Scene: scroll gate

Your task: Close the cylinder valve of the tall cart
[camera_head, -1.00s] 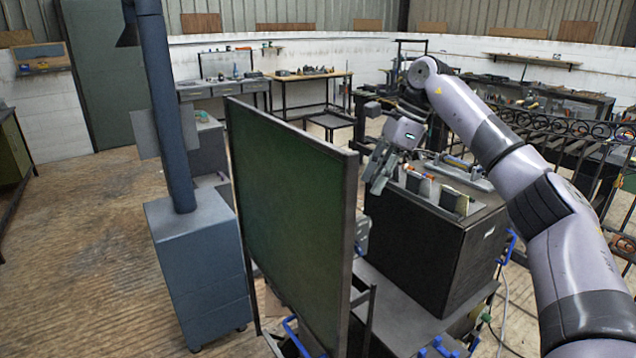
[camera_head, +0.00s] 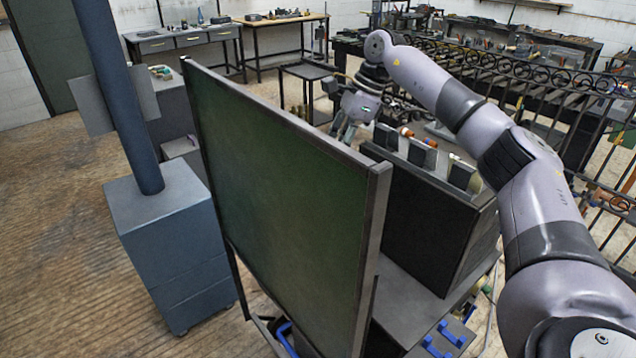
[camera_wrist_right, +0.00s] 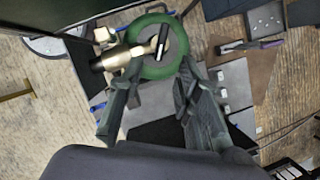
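In the right wrist view a green cylinder top (camera_wrist_right: 146,68) shows as a rounded ring shape. A brass valve (camera_wrist_right: 117,58) with a dark bar-like handle (camera_wrist_right: 162,42) lies over it. My right gripper (camera_wrist_right: 160,68) is open, its two fingers pointing toward the green top with the valve beyond and between the tips; contact cannot be told. In the head view my right gripper (camera_head: 345,128) hangs pointing down behind the top edge of a green screen. The cylinder and its cart are not visible there, and the screen hides what lies below the gripper. My left gripper is in neither view.
The large green screen (camera_head: 270,190) stands upright in front of my right gripper. A dark cabinet (camera_head: 425,225) with small items on top stands right of it. A blue-grey cabinet (camera_head: 170,235) with a post is at left. Open wooden floor (camera_head: 55,220) lies further left.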

